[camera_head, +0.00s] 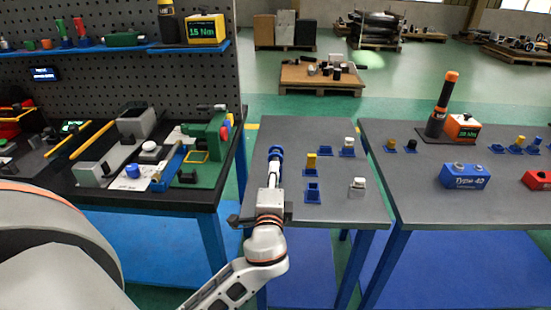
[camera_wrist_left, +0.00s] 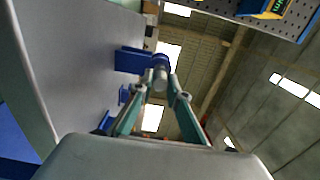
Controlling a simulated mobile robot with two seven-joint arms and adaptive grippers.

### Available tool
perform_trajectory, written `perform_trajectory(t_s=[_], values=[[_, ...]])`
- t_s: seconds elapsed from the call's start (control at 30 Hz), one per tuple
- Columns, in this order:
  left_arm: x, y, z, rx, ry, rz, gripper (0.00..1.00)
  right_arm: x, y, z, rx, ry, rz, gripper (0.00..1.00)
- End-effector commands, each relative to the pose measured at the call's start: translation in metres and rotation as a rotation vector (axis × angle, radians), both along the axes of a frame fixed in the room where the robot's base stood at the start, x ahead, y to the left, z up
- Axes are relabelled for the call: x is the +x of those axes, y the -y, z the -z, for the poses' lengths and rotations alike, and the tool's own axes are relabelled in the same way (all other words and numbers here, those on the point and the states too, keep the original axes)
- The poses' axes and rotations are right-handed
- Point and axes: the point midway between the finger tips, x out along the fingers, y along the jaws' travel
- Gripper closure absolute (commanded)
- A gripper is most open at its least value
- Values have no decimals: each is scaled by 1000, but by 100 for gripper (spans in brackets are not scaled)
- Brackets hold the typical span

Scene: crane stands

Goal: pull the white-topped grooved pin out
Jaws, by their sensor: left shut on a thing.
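The white-topped grooved pin (camera_wrist_left: 160,76) shows in the left wrist view as a short pale cylinder coming out of a blue holder (camera_wrist_left: 130,60). My left gripper (camera_wrist_left: 163,92) has its fingertips at this pin, one on each side, and is shut on it. In the head view my left gripper (camera_head: 274,172) reaches away over the grey table to the blue holder (camera_head: 276,150). The gripper hides most of the pin there, so its groove and white top cannot be made out. My right gripper is not in view.
A cluttered dark bench (camera_head: 130,200) with a pegboard is at left. Another grey table (camera_head: 430,210) is at right.

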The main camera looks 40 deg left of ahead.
Motion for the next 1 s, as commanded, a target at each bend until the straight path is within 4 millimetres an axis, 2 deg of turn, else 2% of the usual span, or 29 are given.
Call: perform_trajectory(t_s=[1.0], values=[[-39, 24, -1, 0, 1, 1, 100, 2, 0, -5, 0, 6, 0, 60]])
